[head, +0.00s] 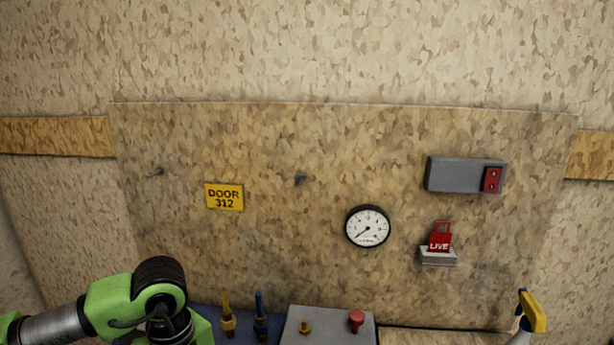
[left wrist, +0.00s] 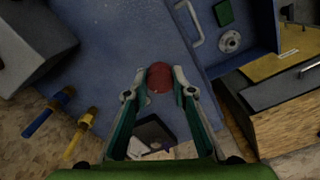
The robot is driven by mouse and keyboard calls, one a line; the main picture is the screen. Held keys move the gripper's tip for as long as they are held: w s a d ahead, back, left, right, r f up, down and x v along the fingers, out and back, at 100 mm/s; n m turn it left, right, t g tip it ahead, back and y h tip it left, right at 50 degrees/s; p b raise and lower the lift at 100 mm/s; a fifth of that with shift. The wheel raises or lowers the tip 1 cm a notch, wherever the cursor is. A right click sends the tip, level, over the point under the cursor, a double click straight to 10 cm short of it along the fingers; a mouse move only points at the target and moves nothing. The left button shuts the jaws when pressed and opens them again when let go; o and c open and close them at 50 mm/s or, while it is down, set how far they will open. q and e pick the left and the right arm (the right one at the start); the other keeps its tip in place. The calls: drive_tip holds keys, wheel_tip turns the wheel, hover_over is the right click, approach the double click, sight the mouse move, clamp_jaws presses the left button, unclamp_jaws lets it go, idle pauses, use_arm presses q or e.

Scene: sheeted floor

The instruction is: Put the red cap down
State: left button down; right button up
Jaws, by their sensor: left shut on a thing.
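The red cap (left wrist: 159,79) is round and sits between the fingertips of my left gripper (left wrist: 160,84) in the left wrist view. The gripper is shut on it. Behind the cap is a blue surface (left wrist: 115,55); I cannot tell how far the cap is from it. In the head view my left arm comes in at the lower left, and its gripper and the cap are not visible there. My right gripper is in neither view.
A yellow-handled valve (head: 227,312) and a blue-handled valve (head: 260,315) stand beside a grey box (head: 328,318) with a red knob (head: 356,320). A spray bottle (head: 530,312) stands at the lower right. A gauge (head: 367,227) hangs on the board.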

use_arm(q)
drive_tip(key=s+m+b, duration=0.2)
drive_tip(key=s+m, duration=0.4)
drive_tip(key=m, duration=0.5)
drive_tip(key=shift+s+d+f, duration=0.15)
drive_tip(key=shift+s+f, duration=0.2)
drive_tip(key=shift+f, duration=0.05)
